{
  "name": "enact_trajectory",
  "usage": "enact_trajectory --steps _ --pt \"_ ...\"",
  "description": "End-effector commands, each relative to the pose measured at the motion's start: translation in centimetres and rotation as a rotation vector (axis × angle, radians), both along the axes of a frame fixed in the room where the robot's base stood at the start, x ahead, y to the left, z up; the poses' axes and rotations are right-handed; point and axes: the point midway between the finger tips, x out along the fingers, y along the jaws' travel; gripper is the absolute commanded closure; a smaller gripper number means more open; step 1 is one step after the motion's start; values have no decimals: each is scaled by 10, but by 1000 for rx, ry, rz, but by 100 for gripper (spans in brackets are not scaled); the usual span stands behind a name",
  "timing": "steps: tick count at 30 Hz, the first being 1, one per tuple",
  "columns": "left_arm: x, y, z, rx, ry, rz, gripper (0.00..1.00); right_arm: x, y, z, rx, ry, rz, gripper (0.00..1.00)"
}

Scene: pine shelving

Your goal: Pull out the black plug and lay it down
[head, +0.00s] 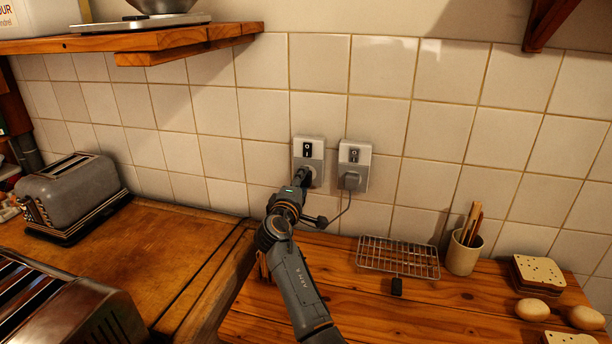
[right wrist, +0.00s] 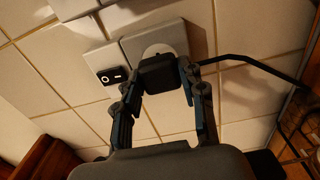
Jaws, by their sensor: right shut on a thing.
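Two switched wall sockets are on the tiled wall, a left one (head: 308,150) and a right one (head: 355,157). My right gripper (head: 303,178) is at the lower part of the left socket. In the right wrist view my right gripper (right wrist: 160,84) is shut on the black plug (right wrist: 161,73), one finger on each side. The plug is at the round white socket face (right wrist: 158,51); I cannot tell how far in it sits. In the head view the gripper mostly hides this plug. A grey plug (head: 352,180) with a cord is in the right socket. My left gripper is not in view.
A utensil cup (head: 463,253), bread (head: 538,272) and eggs (head: 532,309) are to the right. A grey toaster (head: 72,198) stands left. Some counter before the rack is clear.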

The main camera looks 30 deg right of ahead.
Motion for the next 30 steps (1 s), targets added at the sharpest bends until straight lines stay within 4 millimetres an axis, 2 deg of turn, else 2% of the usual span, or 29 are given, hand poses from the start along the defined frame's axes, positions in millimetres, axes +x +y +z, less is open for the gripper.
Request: enact_trajectory --steps 30 --pt "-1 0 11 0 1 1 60 -26 30 0 0 0 0 100"
